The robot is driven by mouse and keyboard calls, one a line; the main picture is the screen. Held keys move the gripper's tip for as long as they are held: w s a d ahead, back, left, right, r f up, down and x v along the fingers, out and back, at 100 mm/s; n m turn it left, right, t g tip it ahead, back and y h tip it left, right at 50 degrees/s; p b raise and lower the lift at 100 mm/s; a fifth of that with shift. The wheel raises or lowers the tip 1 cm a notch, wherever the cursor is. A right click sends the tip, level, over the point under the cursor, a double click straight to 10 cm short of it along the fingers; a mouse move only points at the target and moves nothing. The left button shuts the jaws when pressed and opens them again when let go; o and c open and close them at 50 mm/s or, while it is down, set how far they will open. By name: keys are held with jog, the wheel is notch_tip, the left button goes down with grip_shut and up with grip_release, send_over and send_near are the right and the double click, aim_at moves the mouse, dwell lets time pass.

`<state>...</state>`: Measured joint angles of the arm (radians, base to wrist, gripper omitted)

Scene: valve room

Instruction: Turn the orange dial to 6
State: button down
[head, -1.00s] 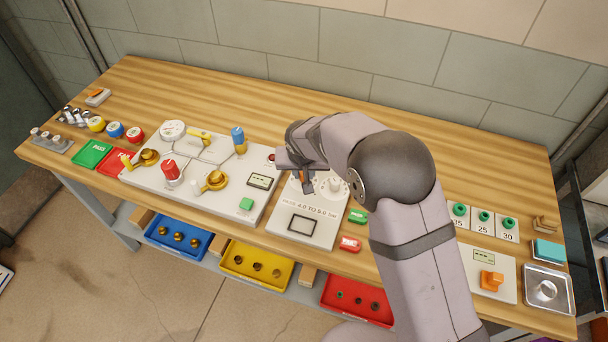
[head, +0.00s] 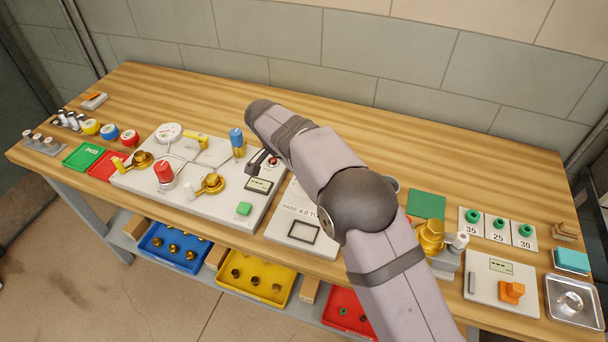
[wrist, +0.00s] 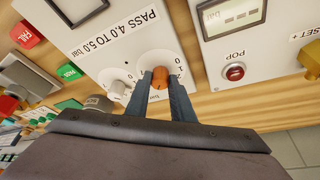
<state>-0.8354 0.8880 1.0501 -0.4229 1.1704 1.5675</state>
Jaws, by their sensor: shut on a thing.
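The orange dial (wrist: 160,79) sits on a white panel printed "PASS 4.0 TO 5.0 bar" (wrist: 128,45). My gripper (wrist: 160,84) has its two grey fingers on either side of the dial and is shut on it. Scale figures 0, 1 and 2 show around the dial; the rest of the scale and the pointer are hidden or too small to read. In the head view my arm covers the dial and my fingertips, and only part of the panel (head: 285,237) shows.
A panel with a display and a red POP button (wrist: 235,72) lies to the right. Green and red FAIL blocks are at left.

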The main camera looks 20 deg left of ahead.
jog(key=m, duration=0.1)
jog(key=m+p, duration=0.1)
jog(key=p, duration=0.1)
jog(key=shift+w+a+r+m+g+h, duration=0.1)
jog(key=shift+w+r+m+g+h, duration=0.05)
jog(key=shift+r+m+g+h, duration=0.2)
jog(key=shift+f+m+g+h+p, duration=0.2)
jog(key=shift+m+g+h+p, duration=0.15)
jog(key=shift+m+p, duration=0.85)
jog(key=shift+f+p, duration=0.1)
jog(key=shift+p, duration=0.25)
jog(key=c, duration=1.5)
grip_release()
jog(key=shift+c, duration=0.2)
jog(key=p+v, duration=0.4)
jog(key=p, duration=0.1)
jog(key=shift+r+p, duration=0.3)
jog(key=shift+r, duration=0.05)
jog(key=p+v, duration=0.2)
jog(key=p, duration=0.2)
jog(key=shift+a+r, duration=0.15)
jog(key=shift+r, duration=0.1)
